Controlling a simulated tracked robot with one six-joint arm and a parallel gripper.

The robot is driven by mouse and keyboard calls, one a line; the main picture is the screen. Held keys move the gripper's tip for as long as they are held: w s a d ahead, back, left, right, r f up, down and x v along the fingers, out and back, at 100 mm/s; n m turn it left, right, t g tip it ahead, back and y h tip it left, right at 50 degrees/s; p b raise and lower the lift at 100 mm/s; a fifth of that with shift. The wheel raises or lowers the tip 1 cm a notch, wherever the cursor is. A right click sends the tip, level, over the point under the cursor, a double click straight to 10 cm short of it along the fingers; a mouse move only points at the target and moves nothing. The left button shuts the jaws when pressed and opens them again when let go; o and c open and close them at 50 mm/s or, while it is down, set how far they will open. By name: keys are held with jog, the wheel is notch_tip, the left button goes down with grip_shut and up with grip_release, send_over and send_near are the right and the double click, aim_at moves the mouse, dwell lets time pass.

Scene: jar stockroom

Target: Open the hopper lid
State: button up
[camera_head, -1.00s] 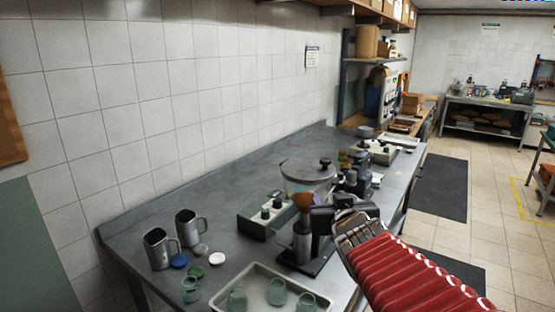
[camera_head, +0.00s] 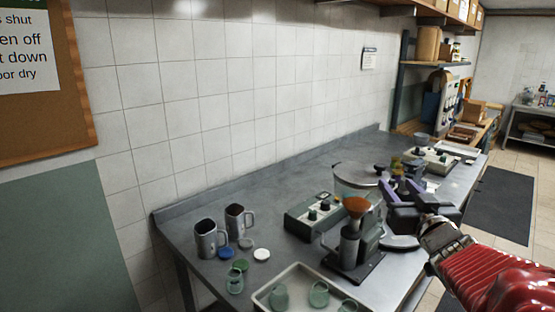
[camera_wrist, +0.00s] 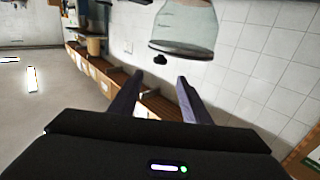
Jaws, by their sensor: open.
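The lid's dark knob (camera_head: 380,167) is at the lid's right edge. My gripper (camera_head: 400,186) is open and empty, just right of the hopper and close to the knob. In the wrist view the picture is upside down: the hopper (camera_wrist: 188,22) hangs from the top with its lid (camera_wrist: 180,51) shut, and the knob (camera_wrist: 158,59) lies ahead of my open gripper (camera_wrist: 157,80), apart from both fingertips.
Metal jugs (camera_head: 210,239), loose caps (camera_head: 261,254) and a tray (camera_head: 290,271) with green jars are at the front left. The bench's rear left is clear.

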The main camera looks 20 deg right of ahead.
aim_at(382, 168)
jog(key=shift+x, duration=6.75)
grip_shut()
